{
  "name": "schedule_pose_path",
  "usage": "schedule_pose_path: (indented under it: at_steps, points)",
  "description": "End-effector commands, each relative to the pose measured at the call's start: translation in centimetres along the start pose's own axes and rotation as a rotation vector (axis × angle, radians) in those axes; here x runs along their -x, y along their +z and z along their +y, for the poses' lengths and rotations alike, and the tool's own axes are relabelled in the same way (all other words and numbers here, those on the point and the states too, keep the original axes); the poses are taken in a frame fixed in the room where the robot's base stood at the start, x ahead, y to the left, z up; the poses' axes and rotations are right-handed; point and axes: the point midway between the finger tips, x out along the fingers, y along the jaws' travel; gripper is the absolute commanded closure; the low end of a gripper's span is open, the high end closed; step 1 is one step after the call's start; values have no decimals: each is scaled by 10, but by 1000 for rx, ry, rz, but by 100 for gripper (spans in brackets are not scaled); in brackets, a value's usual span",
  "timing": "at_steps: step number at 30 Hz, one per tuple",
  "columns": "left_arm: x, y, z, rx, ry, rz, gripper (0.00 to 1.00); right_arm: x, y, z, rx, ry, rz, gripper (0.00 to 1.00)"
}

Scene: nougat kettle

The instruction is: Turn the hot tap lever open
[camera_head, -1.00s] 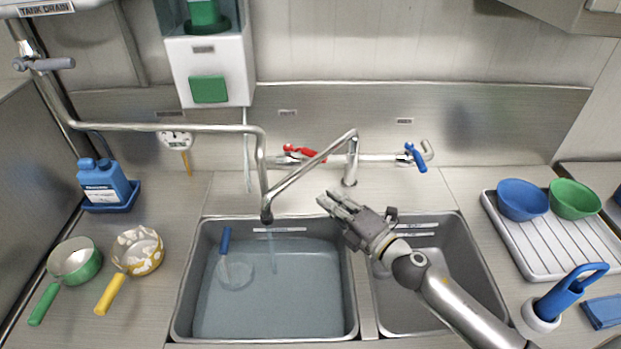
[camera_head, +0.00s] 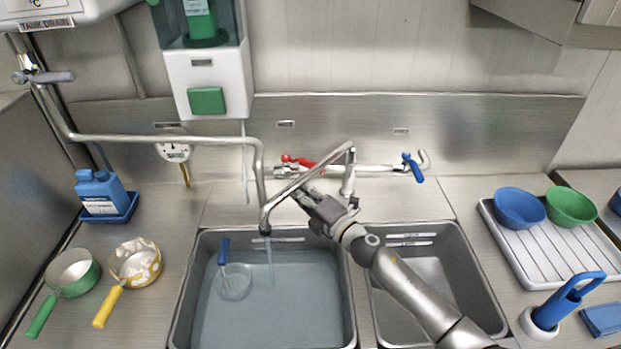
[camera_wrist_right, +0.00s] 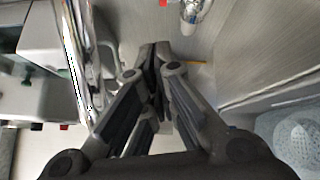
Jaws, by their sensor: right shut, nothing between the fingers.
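The hot tap lever (camera_head: 298,161) is red and sits at the left end of the wall-mounted tap pipe (camera_head: 375,168), lying roughly along it. The blue lever (camera_head: 413,168) is at the right end, angled downward. My right gripper (camera_head: 302,196) is just in front of and below the red lever, behind the left basin, close to the swivel spout (camera_head: 308,177). Its fingers are shut and empty, apart from the lever. In the right wrist view the closed fingers (camera_wrist_right: 156,52) fill the middle; a chrome fitting (camera_wrist_right: 195,10) is ahead. My left gripper is out of view.
The spout crosses just above my right gripper. A second pipe (camera_head: 160,138) runs along the left, and water falls into the filled left basin (camera_head: 350,300). The right basin (camera_head: 480,290) is empty. A soap dispenser (camera_head: 207,80) hangs above.

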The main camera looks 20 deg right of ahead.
Motion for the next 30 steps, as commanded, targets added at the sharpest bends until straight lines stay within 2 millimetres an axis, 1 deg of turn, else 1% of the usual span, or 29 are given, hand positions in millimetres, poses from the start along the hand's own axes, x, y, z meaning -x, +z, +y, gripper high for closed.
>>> schedule_pose_path:
  at_steps: [1,3,7,12,21,30]
  points:
    - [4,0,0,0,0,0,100,-1,13,1,3,-2,-6,100]
    - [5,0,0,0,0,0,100,-3,22,1,2,-2,-4,100]
    - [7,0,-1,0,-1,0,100,-6,34,0,3,-2,-4,100]
    - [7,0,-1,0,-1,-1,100,-7,38,0,3,-1,-2,100]
    - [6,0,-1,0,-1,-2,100,-6,39,-1,2,-1,-2,100]
    - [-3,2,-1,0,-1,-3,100,-3,47,-3,1,7,42,100]
